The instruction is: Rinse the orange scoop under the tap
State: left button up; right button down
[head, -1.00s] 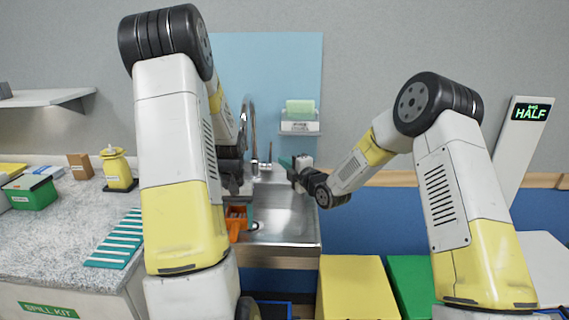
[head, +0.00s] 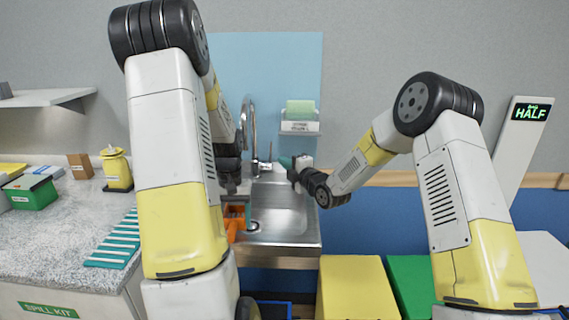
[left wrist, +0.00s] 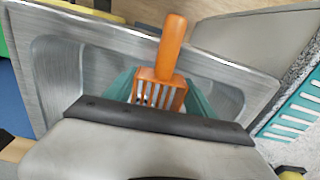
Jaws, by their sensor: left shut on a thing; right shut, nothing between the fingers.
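The orange scoop (head: 234,218) is in my left gripper (head: 236,208), low over the left side of the metal sink (head: 285,215). In the left wrist view the scoop's slotted head (left wrist: 158,90) sits between the teal fingers of my left gripper (left wrist: 160,95), and its handle sticks out past them over the basin. The tap (head: 249,115) is a tall curved metal spout behind the sink; my left arm hides part of it. I cannot make out any water stream. My right gripper (head: 286,162) is shut and empty near the back of the sink, right of the tap.
A striped teal mat (head: 115,243) lies on the speckled counter to the left. A yellow bottle (head: 116,168) and a green box (head: 32,194) stand farther back. A holder with a green sponge (head: 300,110) hangs on the wall. A yellow box (head: 355,288) stands in front right.

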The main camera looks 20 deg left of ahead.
aim_at(229, 226)
pick_arm(q)
jog(key=shift+s+r, duration=0.75)
jog(key=shift+s, duration=0.15)
jog(key=shift+s+r, duration=0.7)
jog(key=shift+s, duration=0.2)
